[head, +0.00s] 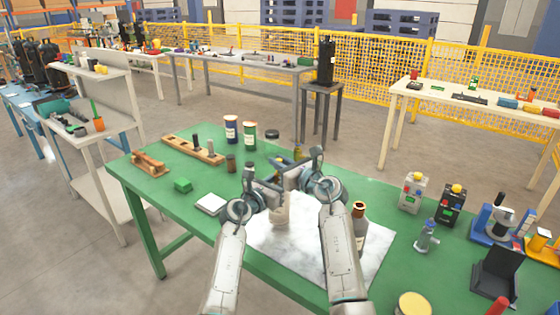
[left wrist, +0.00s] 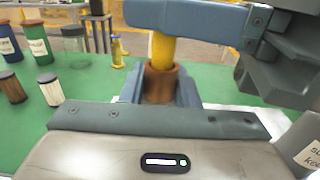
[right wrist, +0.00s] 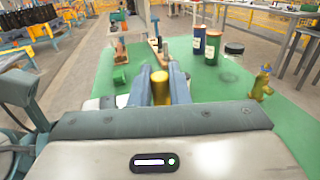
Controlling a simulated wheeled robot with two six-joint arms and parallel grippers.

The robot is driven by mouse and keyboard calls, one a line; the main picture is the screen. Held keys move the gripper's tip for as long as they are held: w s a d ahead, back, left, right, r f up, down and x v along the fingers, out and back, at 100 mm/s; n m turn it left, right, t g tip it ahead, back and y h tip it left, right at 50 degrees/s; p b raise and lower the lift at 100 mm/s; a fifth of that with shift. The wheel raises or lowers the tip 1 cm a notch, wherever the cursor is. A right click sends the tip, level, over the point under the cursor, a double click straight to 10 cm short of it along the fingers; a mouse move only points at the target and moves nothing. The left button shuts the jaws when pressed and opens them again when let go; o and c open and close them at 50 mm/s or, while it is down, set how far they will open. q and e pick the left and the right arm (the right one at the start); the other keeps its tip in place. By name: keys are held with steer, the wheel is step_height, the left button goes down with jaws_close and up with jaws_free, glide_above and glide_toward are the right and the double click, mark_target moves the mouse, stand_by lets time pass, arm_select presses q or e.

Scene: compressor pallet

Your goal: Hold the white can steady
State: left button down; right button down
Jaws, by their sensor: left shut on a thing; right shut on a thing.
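The white can (head: 280,213) stands upright on a white marbled mat (head: 300,258), its upper part hidden by my grippers. My left gripper (head: 274,187) is shut around a brown neck-like part (left wrist: 160,84), which appears to be the can's top. Just above it is a yellow cylindrical piece (left wrist: 163,48), seemingly a cap. My right gripper (head: 299,174) is shut on this yellow piece, which also shows between its fingers in the right wrist view (right wrist: 160,90). I cannot tell whether the yellow piece still touches the brown part.
A dark bottle with an orange-brown top (head: 359,222) stands close to my right arm. A blue jar (head: 231,131), a green jar (head: 249,136) and a wooden rack (head: 192,149) are at the back. Two small canisters (head: 412,193) (head: 451,205) stand on the right.

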steer(key=shift+f, duration=0.9)
steer(key=c, duration=1.3)
jaws_free()
steer(key=v, duration=1.2)
steer(key=shift+r, duration=0.15)
arm_select(q)
steer(key=c, duration=1)
jaws_free()
steer(key=shift+c, duration=0.2)
